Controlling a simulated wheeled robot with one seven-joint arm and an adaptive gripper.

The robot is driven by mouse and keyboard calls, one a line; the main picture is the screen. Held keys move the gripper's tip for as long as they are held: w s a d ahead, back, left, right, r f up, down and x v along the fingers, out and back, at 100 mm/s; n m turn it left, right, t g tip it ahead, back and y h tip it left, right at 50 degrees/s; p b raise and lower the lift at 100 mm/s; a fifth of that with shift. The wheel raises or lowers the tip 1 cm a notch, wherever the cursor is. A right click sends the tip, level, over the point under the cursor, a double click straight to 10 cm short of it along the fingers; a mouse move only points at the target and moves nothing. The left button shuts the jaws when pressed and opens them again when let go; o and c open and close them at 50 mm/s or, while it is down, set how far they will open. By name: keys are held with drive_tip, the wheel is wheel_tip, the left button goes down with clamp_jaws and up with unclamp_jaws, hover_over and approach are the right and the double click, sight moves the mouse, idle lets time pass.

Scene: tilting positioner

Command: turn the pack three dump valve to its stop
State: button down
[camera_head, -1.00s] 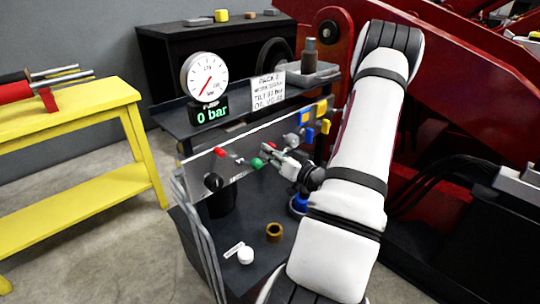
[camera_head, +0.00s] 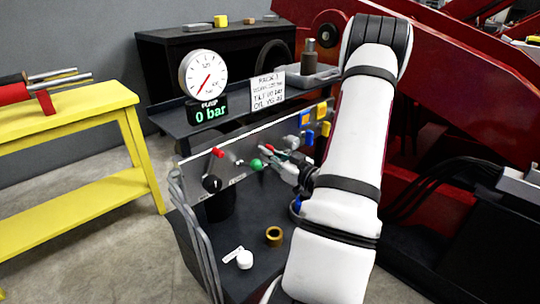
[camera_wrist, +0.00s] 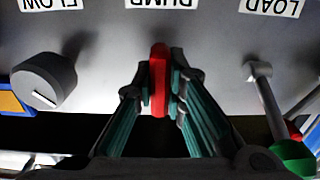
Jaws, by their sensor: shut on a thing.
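The dump valve's red handle (camera_wrist: 158,80) is in the middle of the wrist view, under the upside-down DUMP label (camera_wrist: 161,4). My gripper (camera_wrist: 158,92) has one finger on each side of the handle and is shut on it. The handle runs up and down in that picture. In the head view my gripper (camera_head: 275,162) is at the front of the grey valve panel (camera_head: 238,178), and its fingers largely hide the handle. The pump gauge (camera_head: 203,74) stands above the panel, with a green display (camera_head: 209,114) reading 0 bar.
Close by are a lever with a green knob (camera_wrist: 292,155) under LOAD and a grey round knob (camera_wrist: 45,82) under FLOW. A red-tipped lever (camera_head: 218,152) is farther left on the panel. A brass ring (camera_head: 274,236) lies below. A yellow bench (camera_head: 80,120) stands left.

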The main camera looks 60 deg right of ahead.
drive_tip(key=shift+f, duration=0.1)
drive_tip(key=c, duration=1.6)
unclamp_jaws()
drive_tip(key=v, duration=1.2)
drive_tip(key=shift+s, duration=0.15)
